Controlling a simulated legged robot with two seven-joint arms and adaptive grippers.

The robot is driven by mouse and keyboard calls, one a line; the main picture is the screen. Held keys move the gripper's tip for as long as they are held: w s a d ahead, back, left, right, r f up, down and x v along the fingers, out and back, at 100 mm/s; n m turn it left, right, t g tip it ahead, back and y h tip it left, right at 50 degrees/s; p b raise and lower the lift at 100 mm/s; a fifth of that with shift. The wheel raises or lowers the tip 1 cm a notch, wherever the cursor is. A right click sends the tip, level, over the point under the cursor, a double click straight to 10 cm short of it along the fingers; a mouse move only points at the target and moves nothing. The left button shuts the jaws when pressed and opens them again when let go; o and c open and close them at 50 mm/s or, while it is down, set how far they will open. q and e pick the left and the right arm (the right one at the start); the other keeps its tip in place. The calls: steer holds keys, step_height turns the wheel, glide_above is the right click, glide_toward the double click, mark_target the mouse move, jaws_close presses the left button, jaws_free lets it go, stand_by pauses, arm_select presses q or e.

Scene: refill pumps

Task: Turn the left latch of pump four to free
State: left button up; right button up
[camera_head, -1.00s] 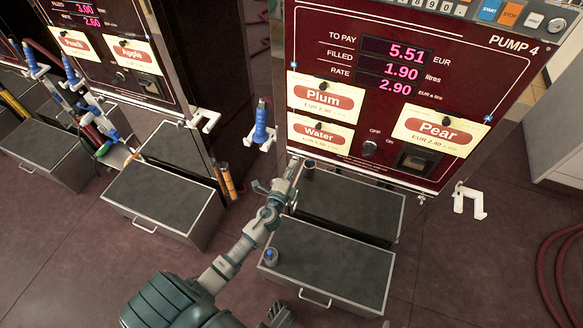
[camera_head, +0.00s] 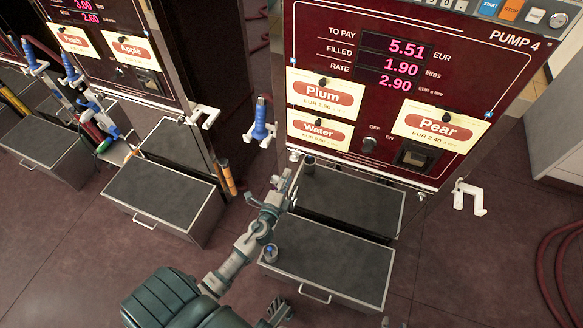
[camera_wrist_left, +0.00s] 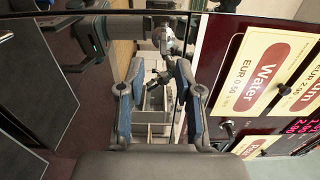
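Pump four's dark red panel (camera_head: 345,150) stands at the right in the head view. A small white fitting (camera_head: 294,156) at its lower left corner looks like the left latch; how it is turned is too small to tell. My left gripper (camera_head: 284,178) is just below this corner, close to the fitting; contact cannot be told. In the left wrist view its two blue-padded fingers (camera_wrist_left: 157,95) are apart. A small grey metal part (camera_wrist_left: 160,77) shows between them, and I cannot tell its depth. A dark finger-like part (camera_head: 278,311) at the bottom edge may be my right gripper; its state is unclear.
A blue nozzle (camera_head: 261,120) sits in a white holder left of the panel. An empty white holder (camera_head: 470,197) is at the right. Hoses (camera_head: 560,265) lie at right.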

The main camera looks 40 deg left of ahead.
arm_select(q)
steer(key=v, duration=0.6)
steer(key=shift+d, duration=0.2)
arm_select(e)
steer(key=shift+d, duration=0.1)
arm_select(q)
steer(key=shift+w, duration=0.1)
